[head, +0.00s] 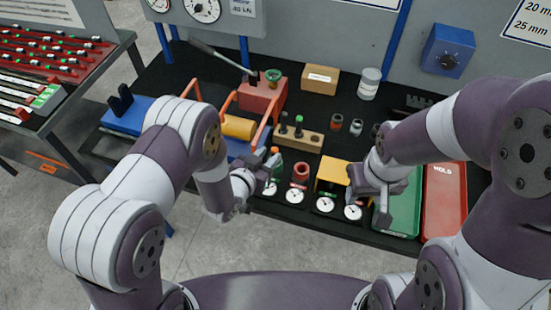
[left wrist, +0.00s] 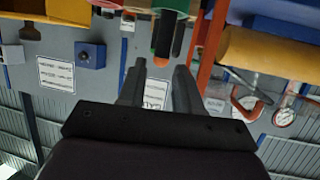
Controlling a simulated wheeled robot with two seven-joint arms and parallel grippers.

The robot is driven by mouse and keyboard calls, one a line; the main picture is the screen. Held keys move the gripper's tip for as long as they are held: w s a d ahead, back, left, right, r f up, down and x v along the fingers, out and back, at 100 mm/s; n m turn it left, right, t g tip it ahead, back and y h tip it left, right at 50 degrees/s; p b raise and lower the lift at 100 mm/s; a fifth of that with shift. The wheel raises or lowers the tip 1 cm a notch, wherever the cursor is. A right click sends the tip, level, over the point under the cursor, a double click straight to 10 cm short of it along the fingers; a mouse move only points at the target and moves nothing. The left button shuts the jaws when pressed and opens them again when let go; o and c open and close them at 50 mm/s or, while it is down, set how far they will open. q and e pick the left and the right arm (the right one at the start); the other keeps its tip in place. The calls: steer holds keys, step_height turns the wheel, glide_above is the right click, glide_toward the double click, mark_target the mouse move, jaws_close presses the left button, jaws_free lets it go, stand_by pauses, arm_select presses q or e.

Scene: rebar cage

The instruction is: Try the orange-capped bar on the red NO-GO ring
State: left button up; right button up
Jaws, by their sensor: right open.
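My left gripper (head: 264,169) is at the front edge of the bench, beside the green ring. Its two fingers, seen in the left wrist view (left wrist: 158,72), stand a narrow gap apart. A small orange tip (head: 275,150) shows at the fingertips, and a dark bar (left wrist: 165,38) sits between them in the wrist view; I take this as the orange-capped bar in the grip, partly hidden. The red NO-GO ring (head: 301,169) stands just to the right of the gripper, apart from it. My right gripper (head: 376,205) is open over the front right, near the yellow block.
White dials (head: 325,204) line the bench's front edge. A yellow block (head: 333,174) stands right of the red ring. A wooden stand (head: 297,138) with dark plugs is behind. Green (head: 404,207) and red HOLD (head: 445,200) trays lie right; an orange-armed fixture (head: 238,127) stands left.

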mark_target(273, 152)
arm_select(q)
steer(key=x, duration=0.2)
steer(key=p+x, duration=0.1)
steer(key=x, duration=0.2)
steer(key=shift+a+f, duration=0.2)
steer(key=shift+f, duration=0.15)
steer(key=shift+d, duration=0.1)
steer(key=shift+c, duration=1.2)
steer(key=shift+s, duration=0.1)
jaws_close()
steer(key=shift+r, duration=0.1)
